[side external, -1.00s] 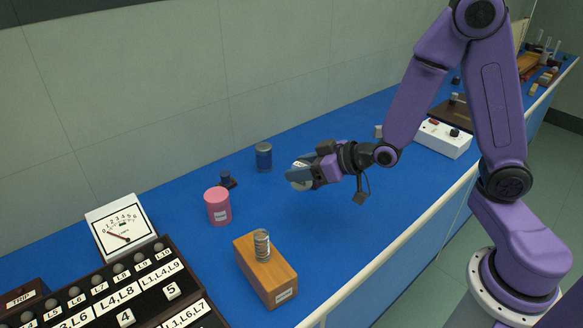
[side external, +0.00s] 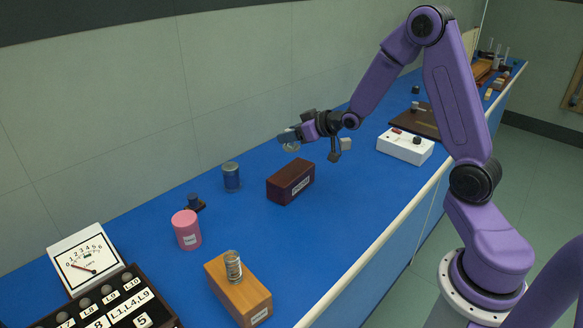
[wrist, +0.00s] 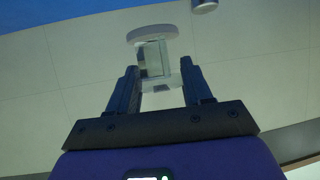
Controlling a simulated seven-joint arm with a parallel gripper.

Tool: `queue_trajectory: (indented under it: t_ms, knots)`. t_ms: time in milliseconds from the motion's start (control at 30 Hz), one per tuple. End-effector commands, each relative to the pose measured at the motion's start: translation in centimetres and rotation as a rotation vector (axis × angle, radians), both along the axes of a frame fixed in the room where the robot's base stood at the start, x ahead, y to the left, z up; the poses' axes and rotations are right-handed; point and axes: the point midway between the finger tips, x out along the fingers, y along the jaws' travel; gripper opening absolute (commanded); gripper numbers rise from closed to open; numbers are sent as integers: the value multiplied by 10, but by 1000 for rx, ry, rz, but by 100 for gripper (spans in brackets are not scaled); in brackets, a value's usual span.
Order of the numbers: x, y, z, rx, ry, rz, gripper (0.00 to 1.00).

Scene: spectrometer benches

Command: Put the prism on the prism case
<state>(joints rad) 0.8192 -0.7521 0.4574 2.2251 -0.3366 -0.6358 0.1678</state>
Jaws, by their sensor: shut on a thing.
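My gripper (side external: 288,136) is shut on the prism and holds it up in the air. In the wrist view the prism (wrist: 155,58) is a clear glass block with a pale round disc at its far end, between the two fingers. In the side view only a small pale part of the prism (side external: 291,147) shows under the fingers. A dark red-brown box with a white label, likely the prism case (side external: 283,187), stands on the blue bench. The gripper appears just above the box in the side view, apart from it. The label is too small to read.
A wooden block (side external: 245,298) bears a glass jar (side external: 233,265). A white instrument box (side external: 405,147) is right. Bench in front of the dark box is clear.

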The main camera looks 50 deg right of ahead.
Motion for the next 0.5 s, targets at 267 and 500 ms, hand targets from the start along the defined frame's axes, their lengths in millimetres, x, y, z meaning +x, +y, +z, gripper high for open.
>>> queue_trajectory:
  t_ms: [267, 500]
  knots:
    - [0, 0, -35, 0, 3, 1, 17]
    - [0, 0, -55, 0, 3, -1, 17]
